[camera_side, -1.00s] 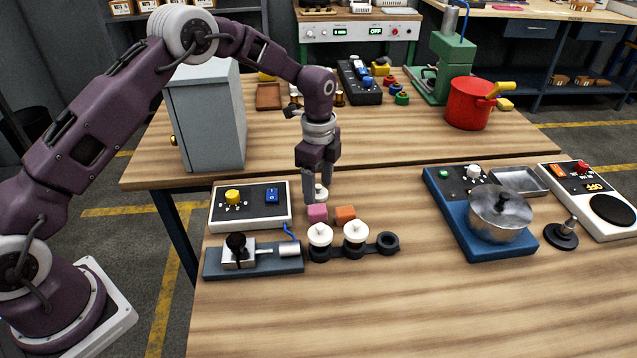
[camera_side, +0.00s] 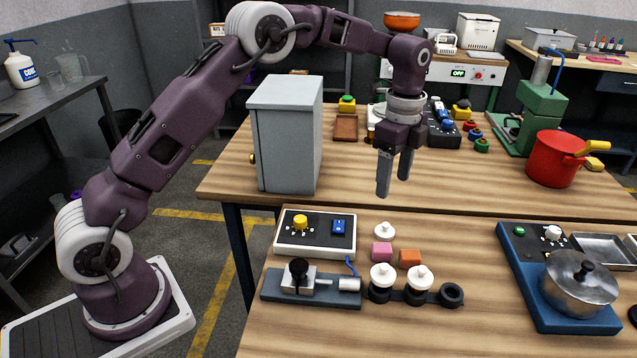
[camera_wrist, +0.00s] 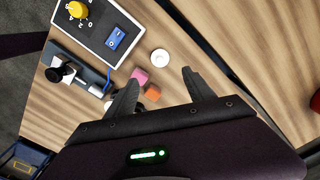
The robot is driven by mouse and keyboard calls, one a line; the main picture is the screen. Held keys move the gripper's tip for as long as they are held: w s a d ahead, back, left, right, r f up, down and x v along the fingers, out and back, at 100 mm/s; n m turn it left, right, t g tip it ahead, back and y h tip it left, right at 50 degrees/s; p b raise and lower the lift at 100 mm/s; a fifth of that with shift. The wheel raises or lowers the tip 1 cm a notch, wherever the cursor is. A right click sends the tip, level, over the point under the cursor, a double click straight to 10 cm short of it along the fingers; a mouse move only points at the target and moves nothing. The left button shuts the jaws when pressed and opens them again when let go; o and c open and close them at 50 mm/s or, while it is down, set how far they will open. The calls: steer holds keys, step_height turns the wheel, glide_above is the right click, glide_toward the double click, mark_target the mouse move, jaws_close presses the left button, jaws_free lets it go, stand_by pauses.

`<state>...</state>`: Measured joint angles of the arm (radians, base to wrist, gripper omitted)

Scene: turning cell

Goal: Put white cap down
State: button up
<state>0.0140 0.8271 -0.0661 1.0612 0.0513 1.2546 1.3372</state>
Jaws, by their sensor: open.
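A white cap (camera_side: 385,231) sits on the wooden table behind the pink block, to the right of the panel with the yellow knob. It also shows as a white disc in the wrist view (camera_wrist: 161,56). Two more white caps, one on the left (camera_side: 382,274) and one on the right (camera_side: 420,277), sit on the black holder's left and middle places. My gripper (camera_side: 394,188) is open and empty, well above the table and clear of the cap. In the wrist view both fingers stand apart with nothing between them.
A pink block (camera_side: 382,252) and an orange block (camera_side: 410,258) lie between the cap and the black holder (camera_side: 451,295), whose right ring is empty. The knob panel (camera_side: 288,243) and lever fixture (camera_side: 300,285) stand left. A blue base with a pot (camera_side: 578,285) stands right.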

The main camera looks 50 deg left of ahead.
steer(key=s+a+r+n+t, duration=0.1)
steer(key=s+r+n+t, duration=0.2)
steer(key=s+r+n, duration=0.8)
steer(key=s+a+n+t, duration=0.1)
steer(key=s+n, duration=0.4)
steer(key=s, duration=1.9)
steer(key=shift+s+r+t, duration=0.3)
steer(key=shift+r+t, duration=0.05)
steer(key=shift+t, duration=0.45)
